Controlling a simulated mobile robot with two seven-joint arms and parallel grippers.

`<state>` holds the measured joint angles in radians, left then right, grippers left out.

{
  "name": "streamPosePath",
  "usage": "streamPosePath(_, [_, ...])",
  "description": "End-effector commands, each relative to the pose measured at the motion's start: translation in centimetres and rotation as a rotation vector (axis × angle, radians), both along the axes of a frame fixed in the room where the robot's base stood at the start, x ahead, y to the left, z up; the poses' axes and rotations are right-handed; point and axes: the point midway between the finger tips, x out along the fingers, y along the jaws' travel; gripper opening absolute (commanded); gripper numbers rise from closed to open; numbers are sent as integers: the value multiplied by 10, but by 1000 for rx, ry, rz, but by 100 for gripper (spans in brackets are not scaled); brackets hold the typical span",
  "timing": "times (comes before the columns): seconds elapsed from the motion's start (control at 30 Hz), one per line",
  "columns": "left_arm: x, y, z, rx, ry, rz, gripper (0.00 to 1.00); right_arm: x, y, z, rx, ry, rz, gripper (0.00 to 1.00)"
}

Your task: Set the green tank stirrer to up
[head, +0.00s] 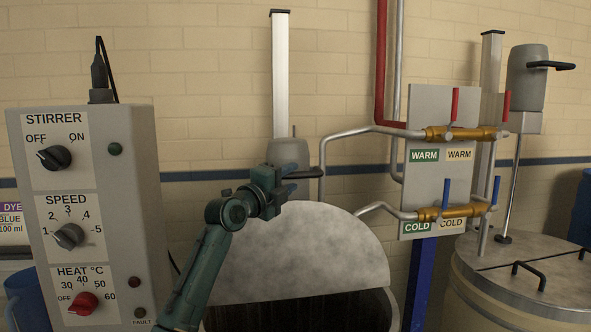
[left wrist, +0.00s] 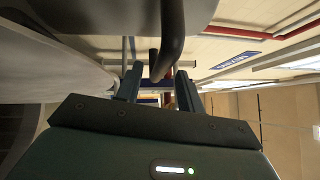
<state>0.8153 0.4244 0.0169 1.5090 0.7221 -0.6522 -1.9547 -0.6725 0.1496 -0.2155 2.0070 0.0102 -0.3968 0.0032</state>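The left tank's stirrer has a grey motor head (head: 287,152) low on a tall white post (head: 280,75), behind the raised round lid (head: 300,250). The green labels on the left of the valve panel suggest this is the green tank; its body colour is not visible. Its black handle (head: 303,173) sticks out to the right, and shows as a dark bar in the left wrist view (left wrist: 170,40). My left gripper (head: 285,184) is at the handle, partly hiding the motor. In the left wrist view its fingers (left wrist: 158,88) are apart, with the handle's end between them. Contact is unclear. My right gripper is out of view.
A control box (head: 90,215) with stirrer, speed and heat knobs stands at the left. Pipes and a valve panel (head: 430,105) are to the right. The cream tank (head: 510,300) has its lid closed and its stirrer motor (head: 527,75) high on its post.

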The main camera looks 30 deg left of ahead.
Motion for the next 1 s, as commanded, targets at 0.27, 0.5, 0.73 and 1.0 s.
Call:
streamPosePath(0.27, [26,-4,4,-1,0,-1,38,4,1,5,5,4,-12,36])
streamPosePath(0.5, [29,-5,4,0,-1,-1,38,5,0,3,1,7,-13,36])
streamPosePath(0.73, [29,-5,4,0,0,-1,27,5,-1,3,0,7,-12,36])
streamPosePath(1.0, [29,-5,4,0,0,-1,5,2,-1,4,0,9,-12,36])
